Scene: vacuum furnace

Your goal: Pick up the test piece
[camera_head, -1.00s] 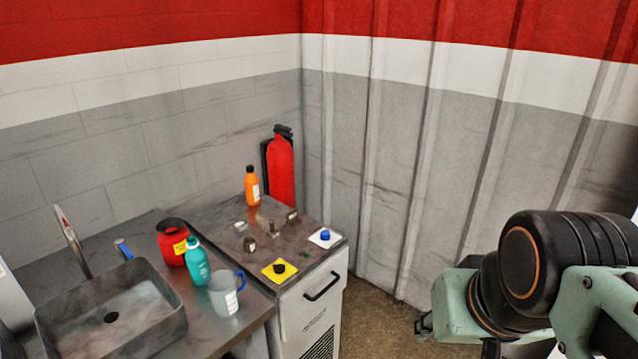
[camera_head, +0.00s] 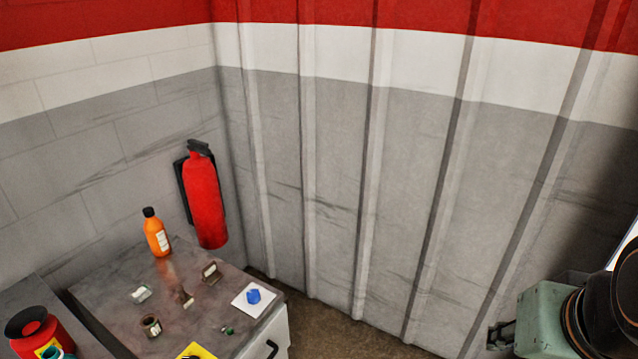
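I cannot tell which of the small pieces on the grey cabinet top (camera_head: 110,275) is the test piece. A blue piece (camera_head: 253,296) sits on a white square (camera_head: 241,302) near the right edge. A tiny green piece (camera_head: 227,330) lies in front of it. A round dark cup-like piece (camera_head: 151,326), a small upright piece (camera_head: 186,299), a pale block (camera_head: 141,293) and a brownish block (camera_head: 211,273) stand farther left and back.
A yellow square (camera_head: 205,353) is cut off at the bottom edge. An orange bottle (camera_head: 156,233) stands at the cabinet's back. A red extinguisher (camera_head: 205,200) hangs near the corner. A red container (camera_head: 40,335) is at lower left. Floor (camera_head: 330,330) lies between cabinet and arm.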

